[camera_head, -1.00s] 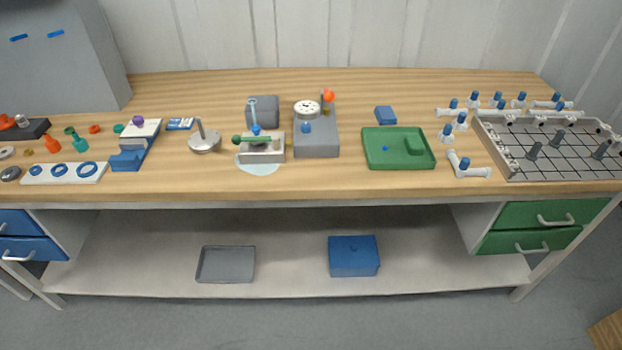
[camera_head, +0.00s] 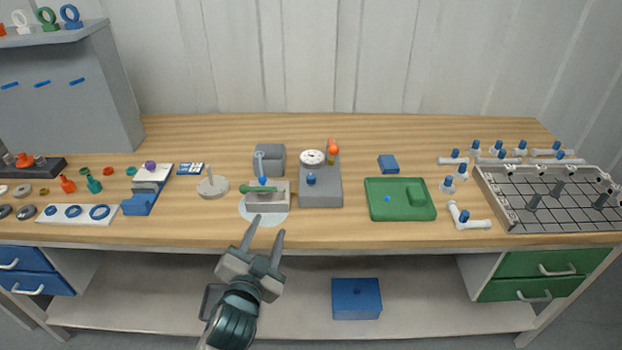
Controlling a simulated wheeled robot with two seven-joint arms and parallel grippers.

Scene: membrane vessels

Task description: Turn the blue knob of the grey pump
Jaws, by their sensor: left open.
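The grey pump (camera_head: 320,198) appears to be the grey block with a round white dial in the middle of the bench. Its blue knob (camera_head: 311,179) stands upright on top, in front of the dial. My left gripper (camera_head: 268,226) is open and empty at the bench's front edge, with its fingers pointing away from me. It is left of the pump and nearer to me, apart from it. The pump and knob are unobstructed. My right gripper is not in view.
A green tray (camera_head: 372,209) lies right of the pump. Bare wood lies in front of the pump. A blue box (camera_head: 356,300) sits on the shelf below.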

